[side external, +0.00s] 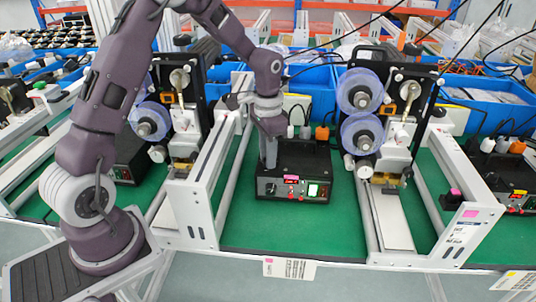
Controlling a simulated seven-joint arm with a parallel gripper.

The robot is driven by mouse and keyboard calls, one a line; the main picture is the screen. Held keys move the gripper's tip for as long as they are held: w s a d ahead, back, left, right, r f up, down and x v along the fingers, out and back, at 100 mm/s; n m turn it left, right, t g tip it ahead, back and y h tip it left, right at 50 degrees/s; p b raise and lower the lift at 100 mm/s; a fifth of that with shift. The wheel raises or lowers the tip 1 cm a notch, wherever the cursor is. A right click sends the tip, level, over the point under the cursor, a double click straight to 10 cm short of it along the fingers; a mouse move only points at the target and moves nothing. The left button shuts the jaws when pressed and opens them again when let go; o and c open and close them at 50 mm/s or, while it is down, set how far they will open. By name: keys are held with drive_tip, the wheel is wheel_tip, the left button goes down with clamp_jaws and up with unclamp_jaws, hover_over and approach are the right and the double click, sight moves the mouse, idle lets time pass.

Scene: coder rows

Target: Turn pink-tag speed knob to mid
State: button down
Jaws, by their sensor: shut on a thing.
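The black control box (317,165) stands on the green bench between two coder machines. Its front panel has a small pink-red tag (291,177) above a red lit display, and a green lit switch (314,190). The speed knob (270,188) is at the left of this panel, small and dark, and its pointer angle is too small to read. My gripper (269,166) reaches down at the box's left front and is shut on the knob. The fingertips and the contact are not clearly visible.
Coder machines with clear blue reels (361,91) stand left and right of the box, behind white metal frames (207,190). Bottles and cables are behind the box. The green bench surface (293,232) in front of it is clear. Blue bins (316,84) line the back.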

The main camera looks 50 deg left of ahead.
idle(0.4)
drive_tip(key=c, duration=1.5)
unclamp_jaws()
wheel_tip(320, 180, up, 7)
drive_tip(key=shift+r, duration=0.1)
